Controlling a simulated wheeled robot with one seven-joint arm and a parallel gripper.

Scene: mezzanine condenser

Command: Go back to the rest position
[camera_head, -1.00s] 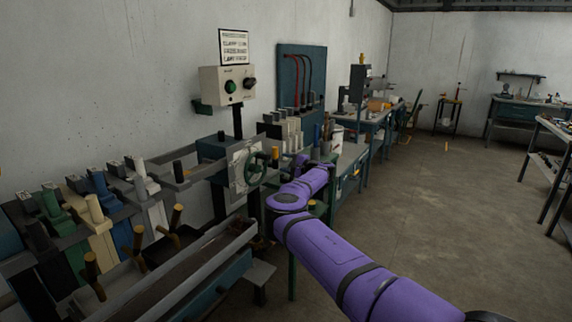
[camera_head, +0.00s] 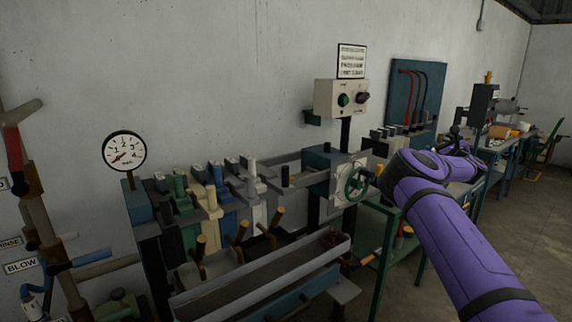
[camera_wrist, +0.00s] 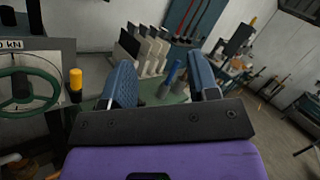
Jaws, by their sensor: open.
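My purple arm reaches in from the lower right in the head view and bends at an elbow beside the green handwheel (camera_head: 359,183). My gripper (camera_wrist: 163,82) shows in the wrist view with its two blue padded fingers spread apart. Nothing is held between them. Beyond the fingers lie a green bench top (camera_wrist: 172,98), a row of upright white and dark plates (camera_wrist: 148,50) and blue upright pegs. In the head view the gripper is mostly hidden behind my arm.
A bank of coloured levers (camera_head: 205,195) and a long grey trough (camera_head: 262,278) stand left of my arm. A pressure gauge (camera_head: 124,152) and pipes are farther left. Open floor (camera_head: 532,205) lies at the right.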

